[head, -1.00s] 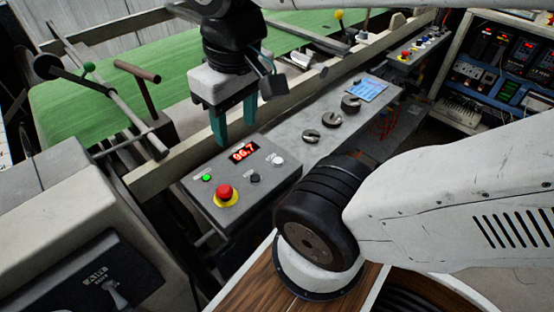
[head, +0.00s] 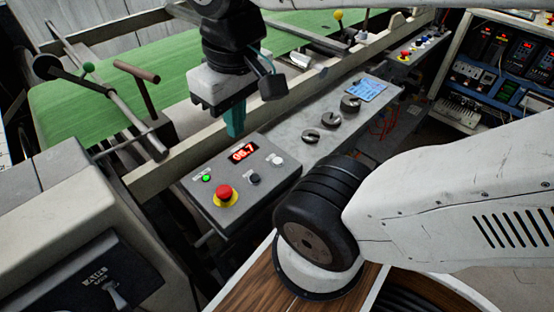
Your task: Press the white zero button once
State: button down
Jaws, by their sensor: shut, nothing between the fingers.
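The white button (head: 277,159) sits on the right part of a grey control box (head: 228,215), to the right of a red lit display (head: 242,152). The display seems to read 96.7, though its first digit is unclear. My gripper (head: 235,135) points down with its teal fingers together and nothing between them. In the picture its tips are just above the display, up and left of the white button, and apart from the button. The height of the tips over the box is hard to judge.
The box also carries a lit green button (head: 207,178), a black knob (head: 254,179) and a red mushroom button (head: 225,193) on yellow. Behind is a green belt (head: 110,85) with a metal rail.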

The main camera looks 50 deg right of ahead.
aim_at(277, 160)
jog(key=k, duration=1)
jog(key=u, duration=1.8)
jog(key=i, duration=1.3)
jog(key=z, duration=2.15)
